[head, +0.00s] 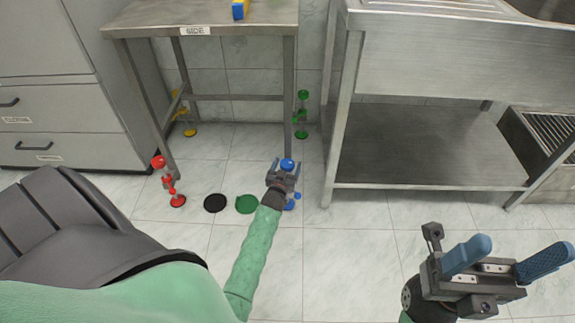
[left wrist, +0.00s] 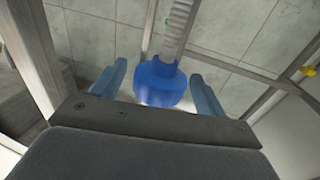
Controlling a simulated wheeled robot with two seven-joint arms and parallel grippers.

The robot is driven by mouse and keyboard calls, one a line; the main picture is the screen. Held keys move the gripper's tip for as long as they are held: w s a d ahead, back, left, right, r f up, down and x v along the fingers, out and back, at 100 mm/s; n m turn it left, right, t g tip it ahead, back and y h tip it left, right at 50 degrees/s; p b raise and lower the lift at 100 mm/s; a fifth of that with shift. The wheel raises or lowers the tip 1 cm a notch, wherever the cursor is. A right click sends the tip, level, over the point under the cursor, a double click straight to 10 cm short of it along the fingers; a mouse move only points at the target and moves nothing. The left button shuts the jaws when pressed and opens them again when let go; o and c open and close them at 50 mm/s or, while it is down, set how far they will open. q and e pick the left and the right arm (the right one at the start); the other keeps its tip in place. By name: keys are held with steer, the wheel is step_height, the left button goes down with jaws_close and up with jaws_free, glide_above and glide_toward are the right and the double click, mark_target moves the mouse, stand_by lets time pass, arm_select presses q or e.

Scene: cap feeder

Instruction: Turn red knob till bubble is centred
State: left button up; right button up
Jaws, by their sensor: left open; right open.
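The red knob (head: 158,162) is a ball on an upright fixture at the table's front left leg, with more red parts below it. No gripper is near it. My left gripper (head: 285,168) is open at the front right leg, around a blue knob (head: 287,164). In the left wrist view the blue knob (left wrist: 160,82) sits between the two open fingers, on a threaded grey rod. My right gripper (head: 508,258) is open and empty, over the floor at the lower right. A yellow and blue block (head: 239,10) lies on the tabletop; no bubble can be made out.
The steel table (head: 150,17) has a yellow fixture (head: 189,129) and a green fixture (head: 302,115) at its back legs. Black (head: 215,203) and green (head: 247,204) discs lie on the floor. A steel sink bench (head: 440,55) stands right, drawers (head: 60,112) left.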

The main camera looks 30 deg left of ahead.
arm_select(q)
steer(key=p+v, duration=0.1)
steer(key=v, duration=0.6)
